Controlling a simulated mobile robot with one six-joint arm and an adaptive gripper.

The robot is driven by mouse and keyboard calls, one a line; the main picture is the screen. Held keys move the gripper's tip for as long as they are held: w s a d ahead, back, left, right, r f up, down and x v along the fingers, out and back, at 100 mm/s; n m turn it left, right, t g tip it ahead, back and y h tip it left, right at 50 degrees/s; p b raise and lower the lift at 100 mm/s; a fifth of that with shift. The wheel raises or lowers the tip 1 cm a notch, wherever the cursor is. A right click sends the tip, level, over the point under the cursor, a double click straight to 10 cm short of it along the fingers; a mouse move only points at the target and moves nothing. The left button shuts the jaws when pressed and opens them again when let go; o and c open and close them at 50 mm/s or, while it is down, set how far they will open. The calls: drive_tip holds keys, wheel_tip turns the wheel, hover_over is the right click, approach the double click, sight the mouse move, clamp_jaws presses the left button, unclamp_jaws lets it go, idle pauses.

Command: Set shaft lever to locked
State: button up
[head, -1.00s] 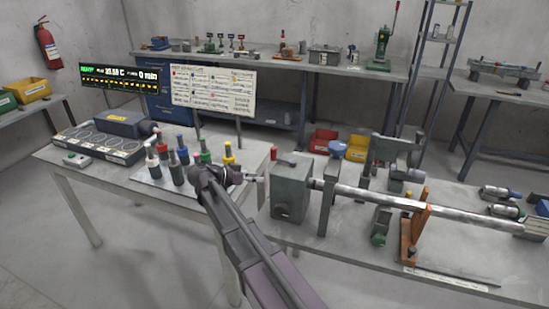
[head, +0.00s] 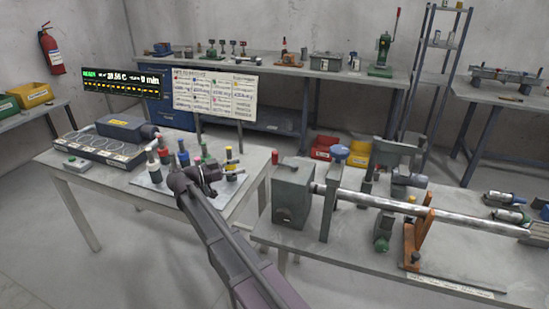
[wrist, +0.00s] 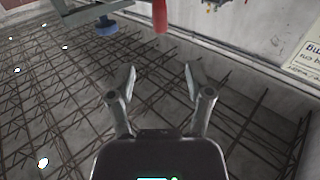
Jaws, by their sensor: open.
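A red-gripped lever (head: 275,158) stands upright at the left end of the grey housing (head: 292,190) on the right bench. A long metal shaft (head: 385,201) runs right from this housing. A blue knob (head: 340,152) tops the upright post beside it. I cannot tell which of the two is the shaft lever. My gripper (head: 236,172) is left of the housing, over the left table's edge, apart from both. In the wrist view my gripper (wrist: 160,76) is open and empty, with the red grip (wrist: 160,16) and blue knob (wrist: 105,27) beyond the fingertips.
Several colour-capped cylinders (head: 183,155) stand on a plate close behind my gripper. An orange bracket (head: 416,236) supports the shaft. A display (head: 122,81) and a sign board (head: 214,93) stand behind.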

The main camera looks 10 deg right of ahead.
sight(275, 164)
drive_tip(key=x, duration=1.3)
drive_tip(key=shift+d, duration=0.2)
drive_tip(key=shift+c, duration=0.2)
clamp_jaws()
